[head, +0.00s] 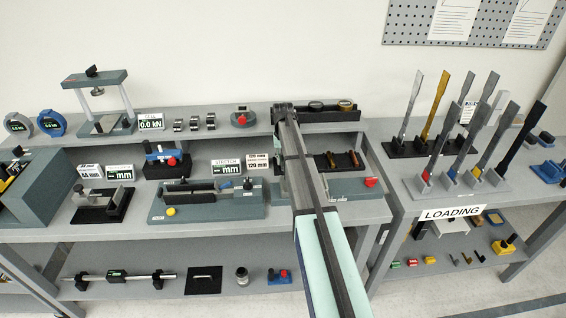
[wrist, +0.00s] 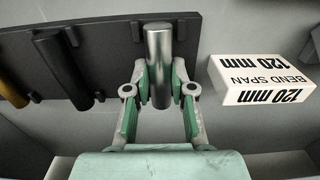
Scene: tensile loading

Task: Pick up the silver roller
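The silver roller (wrist: 159,60) shows in the wrist view as a bright metal cylinder. It lies at the end of a dark rack (wrist: 112,32), between two small pegs. My gripper (wrist: 160,72) has one green-padded finger on each side of the roller. The fingertips are very close to its sides; whether they touch it cannot be made out. The roller looks level with the rack. In the head view the rack (head: 340,168) shows to the right of my arm, and the silver roller is hidden behind the arm.
A dark roller (wrist: 62,68) and a golden one (wrist: 12,88) lie on the same rack. A white "BEND SPAN 120 mm" sign (wrist: 262,80) stands close to the right finger in the wrist view. The upper shelf (head: 225,108) is above the work area.

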